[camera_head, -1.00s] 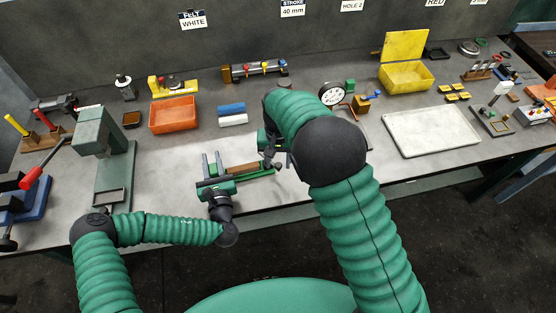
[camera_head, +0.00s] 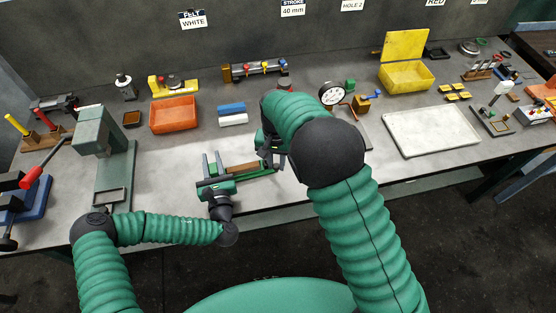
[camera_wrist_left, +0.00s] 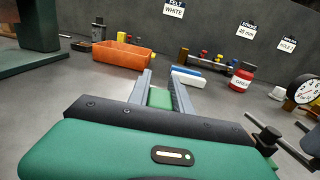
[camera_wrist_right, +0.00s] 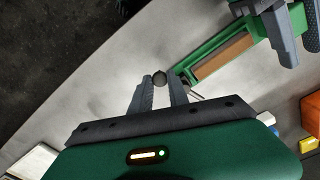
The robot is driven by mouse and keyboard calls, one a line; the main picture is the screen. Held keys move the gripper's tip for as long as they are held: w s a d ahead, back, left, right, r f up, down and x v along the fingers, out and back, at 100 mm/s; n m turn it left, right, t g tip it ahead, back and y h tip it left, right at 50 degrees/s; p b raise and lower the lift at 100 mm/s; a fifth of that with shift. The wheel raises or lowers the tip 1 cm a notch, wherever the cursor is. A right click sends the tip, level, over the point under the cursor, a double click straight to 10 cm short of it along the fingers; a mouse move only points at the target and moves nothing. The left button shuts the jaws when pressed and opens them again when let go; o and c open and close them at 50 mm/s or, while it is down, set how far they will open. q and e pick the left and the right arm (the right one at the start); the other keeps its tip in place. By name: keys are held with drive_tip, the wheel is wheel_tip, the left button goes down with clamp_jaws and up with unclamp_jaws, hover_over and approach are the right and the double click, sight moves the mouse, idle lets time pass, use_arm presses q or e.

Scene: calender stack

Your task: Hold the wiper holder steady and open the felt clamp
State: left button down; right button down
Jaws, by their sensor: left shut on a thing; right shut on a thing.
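The wiper holder, a green bar with a brown strip along it (camera_head: 244,168), lies on the bench in front of me; it also shows in the right wrist view (camera_wrist_right: 222,55). My left gripper (camera_head: 211,166) is shut on the holder's left end; in its wrist view the fingers (camera_wrist_left: 158,90) stand on either side of a green part. My right gripper (camera_wrist_right: 160,85) is shut on a small dark round knob (camera_wrist_right: 159,78) at the holder's other end, which I take as the felt clamp's. In the head view my right arm partly hides that end.
Blue (camera_head: 231,108) and white (camera_head: 233,120) felt blocks lie behind the holder. An orange bin (camera_head: 173,115) is behind left, a green press (camera_head: 100,140) at left. A dial gauge (camera_head: 332,94) stands behind my right arm, a pale tray (camera_head: 431,132) farther right.

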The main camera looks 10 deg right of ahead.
drive_tip(key=shift+a+m, duration=0.35)
drive_tip(key=shift+m, duration=0.05)
drive_tip(key=c, duration=1.3)
unclamp_jaws()
drive_tip(key=shift+s, duration=0.1)
drive_tip(key=shift+o, duration=0.2)
drive_tip(key=shift+d, duration=0.1)
wheel_tip(320, 180, up, 12)
